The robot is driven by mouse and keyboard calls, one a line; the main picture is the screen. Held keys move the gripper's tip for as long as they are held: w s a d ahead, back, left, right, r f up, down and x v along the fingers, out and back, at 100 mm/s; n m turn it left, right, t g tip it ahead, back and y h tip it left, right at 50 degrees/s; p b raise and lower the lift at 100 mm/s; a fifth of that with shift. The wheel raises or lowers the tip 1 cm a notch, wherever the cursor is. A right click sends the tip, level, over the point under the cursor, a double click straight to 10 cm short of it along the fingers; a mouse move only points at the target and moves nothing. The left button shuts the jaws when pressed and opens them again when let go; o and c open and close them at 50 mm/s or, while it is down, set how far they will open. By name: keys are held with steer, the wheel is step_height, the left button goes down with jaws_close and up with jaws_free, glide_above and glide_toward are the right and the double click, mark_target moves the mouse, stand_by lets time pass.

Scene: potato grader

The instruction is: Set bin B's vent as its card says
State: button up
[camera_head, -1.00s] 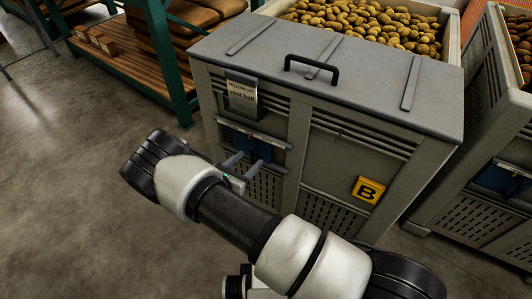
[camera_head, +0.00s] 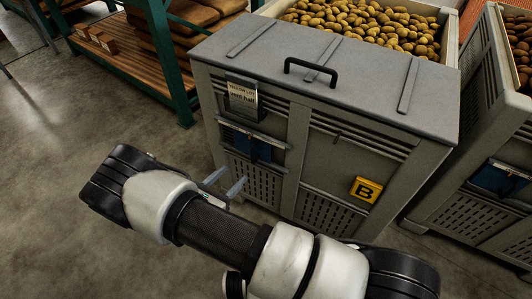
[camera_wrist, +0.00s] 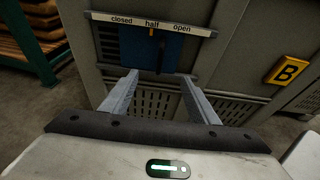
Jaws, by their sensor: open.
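Bin B (camera_head: 300,190) is a grey bin with a yellow B tag (camera_head: 366,190). Its card (camera_head: 243,96) hangs at the upper left front and appears to read "yellow lot, vent half". Below it is the blue vent slide (camera_head: 247,146). In the wrist view the slide (camera_wrist: 135,48) sits under a strip (camera_wrist: 180,27) marked closed, half, open. An orange mark (camera_wrist: 152,32) on the slide lies under "half". My gripper (camera_head: 226,183) is open and empty, below and in front of the slide, apart from it. Its two fingers (camera_wrist: 160,88) also show in the wrist view.
Bin B's lid (camera_head: 340,75) carries a black handle (camera_head: 311,68). A bin of potatoes (camera_head: 370,27) stands behind it, another bin (camera_head: 480,200) to the right. A green rack (camera_head: 165,60) stands at the back left. The floor (camera_head: 60,140) at left is clear.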

steer(key=v, duration=0.8)
steer(key=shift+s+a+p, duration=0.15)
steer(key=shift+s+p, duration=0.1)
steer(key=shift+p, duration=0.05)
steer(key=d+r+m+g+y, duration=0.1)
steer(key=d+r+m+g, duration=0.4)
steer(key=d+r+m, duration=0.7)
steer(key=d+r+m+g, duration=0.6)
steer(key=d+r, duration=0.3)
steer(key=r, duration=0.7)
steer(key=s+d+r+m+t+y, duration=0.4)
steer(key=s+d+r+m+y, duration=0.3)
steer(key=s+r+m, duration=0.55)
step_height(320, 180, up, 18)
steer(key=p, duration=1.8)
steer(key=shift+w+d+r+h, duration=0.15)
steer(key=shift+d+r+h, duration=0.05)
steer(key=shift+d+h, duration=0.2)
